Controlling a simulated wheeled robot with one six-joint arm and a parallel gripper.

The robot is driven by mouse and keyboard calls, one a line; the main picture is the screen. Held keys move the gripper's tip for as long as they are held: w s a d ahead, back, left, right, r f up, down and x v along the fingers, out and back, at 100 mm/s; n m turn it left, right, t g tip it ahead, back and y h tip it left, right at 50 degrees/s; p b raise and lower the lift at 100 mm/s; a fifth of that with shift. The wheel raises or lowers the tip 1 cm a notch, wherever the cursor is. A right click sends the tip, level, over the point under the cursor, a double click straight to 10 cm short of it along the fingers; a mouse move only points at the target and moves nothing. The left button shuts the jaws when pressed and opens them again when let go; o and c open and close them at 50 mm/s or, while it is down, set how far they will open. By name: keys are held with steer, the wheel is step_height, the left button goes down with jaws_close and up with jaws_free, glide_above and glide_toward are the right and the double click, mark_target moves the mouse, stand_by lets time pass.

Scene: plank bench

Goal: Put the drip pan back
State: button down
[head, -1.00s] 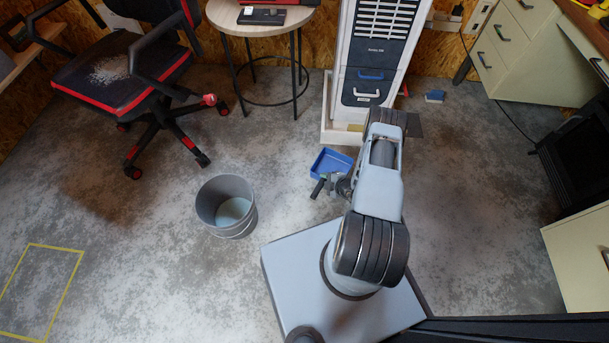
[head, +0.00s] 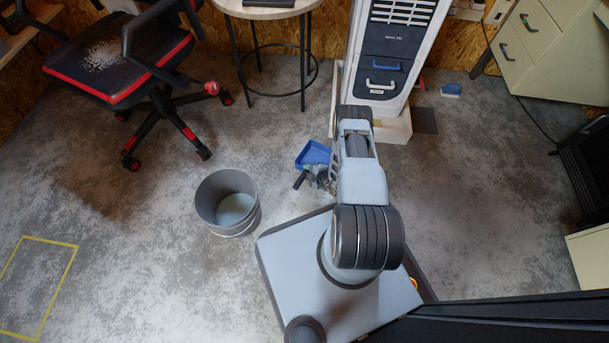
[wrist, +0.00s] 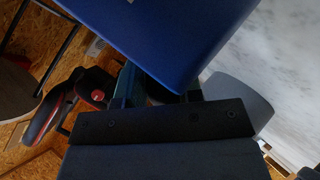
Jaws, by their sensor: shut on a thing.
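The drip pan is a shallow blue tray (head: 312,155) held out beyond my gripper (head: 322,174) in the head view, above the floor in front of the tall white machine (head: 384,55). In the wrist view the blue pan (wrist: 165,35) fills the top middle, close to the camera. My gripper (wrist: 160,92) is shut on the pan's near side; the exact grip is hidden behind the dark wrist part. The machine's dark front has a blue handle (head: 385,67) and a white handle (head: 381,85). The machine's lower front is partly hidden by my arm.
A grey bucket (head: 228,203) stands on the floor left of my base. An office chair (head: 122,70) and a round table (head: 265,8) stand at the back left. Drawers (head: 545,45) are at the right. Floor between is clear.

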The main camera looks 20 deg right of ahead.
steer(key=f+b, duration=0.1)
steer(key=w+f+b, duration=0.1)
steer(key=f, duration=0.2)
steer(key=shift+w+a+b, duration=0.2)
steer(key=shift+a+b, duration=0.2)
steer(key=shift+a+f+b, duration=0.1)
steer(key=shift+f+b, duration=0.2)
steer(key=shift+f, duration=0.15)
steer(key=shift+d, duration=0.25)
steer(key=c, duration=0.8)
jaws_free()
steer(key=shift+s+a, duration=0.1)
steer(key=shift+r, duration=0.2)
